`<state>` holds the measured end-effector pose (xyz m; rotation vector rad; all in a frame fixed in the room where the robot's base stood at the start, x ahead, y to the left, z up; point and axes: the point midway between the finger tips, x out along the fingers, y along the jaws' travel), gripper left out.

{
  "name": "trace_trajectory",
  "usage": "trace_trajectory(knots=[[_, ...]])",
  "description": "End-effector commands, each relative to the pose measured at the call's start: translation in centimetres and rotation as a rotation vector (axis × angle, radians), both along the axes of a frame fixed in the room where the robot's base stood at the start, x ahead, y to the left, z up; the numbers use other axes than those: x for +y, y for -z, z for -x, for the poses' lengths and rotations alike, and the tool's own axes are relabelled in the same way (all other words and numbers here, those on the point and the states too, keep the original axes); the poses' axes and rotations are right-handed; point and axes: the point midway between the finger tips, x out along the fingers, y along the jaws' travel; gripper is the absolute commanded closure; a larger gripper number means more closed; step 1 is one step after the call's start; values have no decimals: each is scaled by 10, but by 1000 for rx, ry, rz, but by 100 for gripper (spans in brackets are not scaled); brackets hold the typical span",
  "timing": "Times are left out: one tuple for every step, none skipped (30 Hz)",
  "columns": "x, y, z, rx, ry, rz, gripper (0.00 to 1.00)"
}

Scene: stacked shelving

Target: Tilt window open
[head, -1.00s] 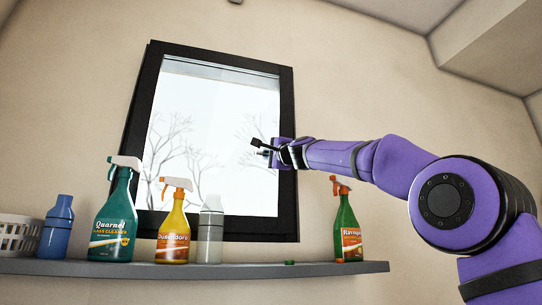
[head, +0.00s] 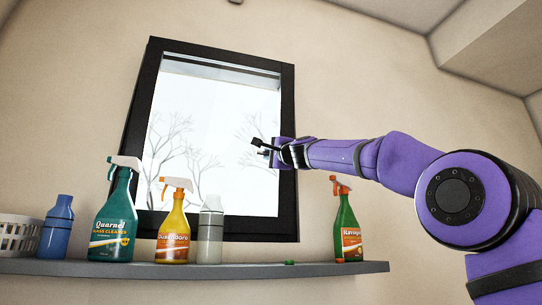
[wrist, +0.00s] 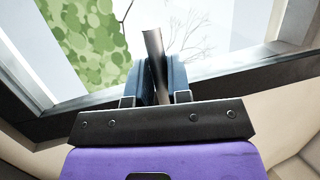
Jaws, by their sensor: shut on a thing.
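The window (head: 286,190) is set in the wall in a black frame, with bare trees behind its pane. A grey band shows along the top of the pane, as if the sash leans at an angle to the frame. My gripper (head: 268,149) is at the right side of the window, about mid-height. In the wrist view my gripper (wrist: 155,84) has its two blue-grey fingers closed around a slim grey metal handle (wrist: 153,45). The handle's lower end is hidden between the fingers. The window frame (wrist: 265,74) runs behind them.
A shelf (head: 340,268) runs below the window. On it stand a green-teal spray bottle (head: 113,225), a yellow one (head: 174,228), a green one (head: 347,228), a blue bottle (head: 56,230), a grey bottle (head: 210,235) and a white basket (head: 17,236).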

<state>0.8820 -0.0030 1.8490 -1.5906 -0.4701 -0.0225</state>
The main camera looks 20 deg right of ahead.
Motion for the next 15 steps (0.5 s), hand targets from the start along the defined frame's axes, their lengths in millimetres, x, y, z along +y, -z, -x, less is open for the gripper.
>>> trace_trajectory(knots=[[0,2,-1,4,-2,-2,100],[0,2,-1,4,-2,-2,100],[0,2,-1,4,-2,-2,100],[-1,2,-1,4,-1,-3,100],[-1,2,0,4,-1,-3,100],[-1,3,1,5,0,-3,100],[-1,3,1,5,0,-3,100],[-1,3,2,5,0,-2,100],[-1,4,3,5,-1,-2,100],[-1,4,3,5,-1,-3,100],[-1,4,4,5,-1,-3,100],[-1,4,5,5,0,-2,100],[-1,4,5,4,1,-1,100],[-1,4,6,3,1,-1,100],[-1,4,6,4,0,-2,100]])
